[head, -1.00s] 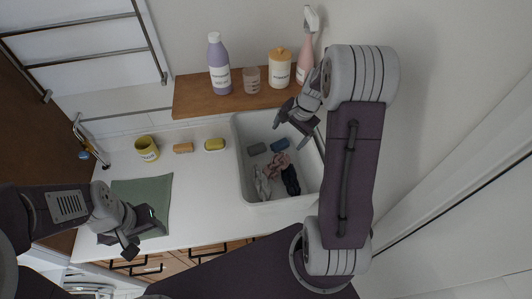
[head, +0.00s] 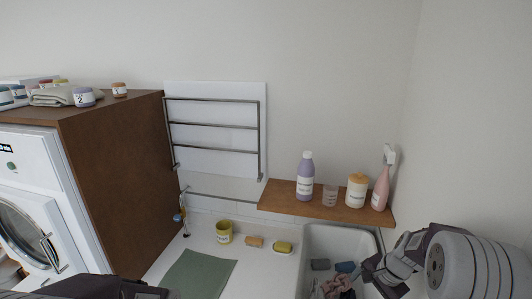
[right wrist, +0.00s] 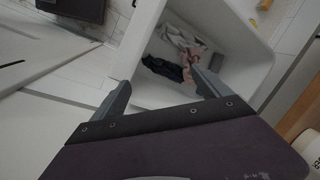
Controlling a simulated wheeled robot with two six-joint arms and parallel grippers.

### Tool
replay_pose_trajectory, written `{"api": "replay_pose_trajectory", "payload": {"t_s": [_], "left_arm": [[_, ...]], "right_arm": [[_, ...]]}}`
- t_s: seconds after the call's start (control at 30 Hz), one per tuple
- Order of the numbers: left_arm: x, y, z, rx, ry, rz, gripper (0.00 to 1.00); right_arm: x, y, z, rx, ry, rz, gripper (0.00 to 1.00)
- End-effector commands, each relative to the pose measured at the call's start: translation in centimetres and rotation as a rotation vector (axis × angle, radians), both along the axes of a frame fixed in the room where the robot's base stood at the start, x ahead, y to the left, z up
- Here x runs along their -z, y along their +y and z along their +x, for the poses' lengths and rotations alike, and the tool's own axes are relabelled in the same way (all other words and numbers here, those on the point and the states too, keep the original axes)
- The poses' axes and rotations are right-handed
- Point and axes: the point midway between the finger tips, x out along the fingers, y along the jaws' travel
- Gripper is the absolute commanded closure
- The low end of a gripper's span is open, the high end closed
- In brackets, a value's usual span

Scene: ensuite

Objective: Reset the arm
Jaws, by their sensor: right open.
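My right gripper (head: 378,272) hangs over the right side of the white basin (head: 340,236) in the head view. In the right wrist view its two fingers (right wrist: 162,92) are spread wide with nothing between them. Beyond them, in the basin, lie crumpled cloths: a dark one (right wrist: 165,69), a pinkish one (right wrist: 193,54) and a pale one (right wrist: 178,37). Part of my left arm (head: 95,287) shows at the lower left edge of the head view. Its fingers are cut off or too unclear to read.
A wooden shelf (head: 325,211) holds a purple bottle (head: 305,180), a clear cup (head: 330,196), a lidded jar (head: 356,190) and a pink bottle (head: 380,190). A yellow mug (head: 224,232) and a green mat (head: 198,274) are on the counter. A brown cabinet (head: 115,170) stands left.

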Motion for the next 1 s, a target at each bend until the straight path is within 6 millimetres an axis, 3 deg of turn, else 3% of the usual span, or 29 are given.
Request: {"api": "replay_pose_trajectory", "payload": {"t_s": [0.03,0.17,0.37,0.47,0.67,0.73,0.83,1.0], "left_arm": [[1.5,0.0,0.0,0.0,0.0,0.0,0.45],[3.4,0.0,0.0,0.0,0.0,0.0,0.45],[7.7,0.0,0.0,0.0,0.0,0.0,0.45],[10.3,0.0,0.0,0.0,0.0,0.0,0.45],[15.6,0.0,0.1,0.0,0.001,0.0,0.45],[15.8,0.0,0.1,0.0,0.001,0.0,0.45],[15.0,0.0,0.1,0.0,0.0,0.0,0.45],[15.0,0.0,0.1,0.0,0.0,0.0,0.45]], "right_arm": [[1.0,0.7,0.3,-0.018,-0.011,-0.005,0.13],[1.8,2.7,0.5,-0.071,-0.03,-0.013,0.13],[5.0,7.0,-1.4,-0.207,-0.03,-0.042,0.13],[7.4,9.3,-3.5,-0.325,-0.024,-0.077,0.13],[13.6,12.4,-10.9,-0.691,0.012,-0.194,0.13],[14.8,12.3,-13.7,-0.823,0.036,-0.237,0.13],[15.3,11.4,-16.3,-0.963,0.075,-0.273,0.13],[15.4,11.2,-16.0,-1.038,0.061,-0.298,0.13]]}}
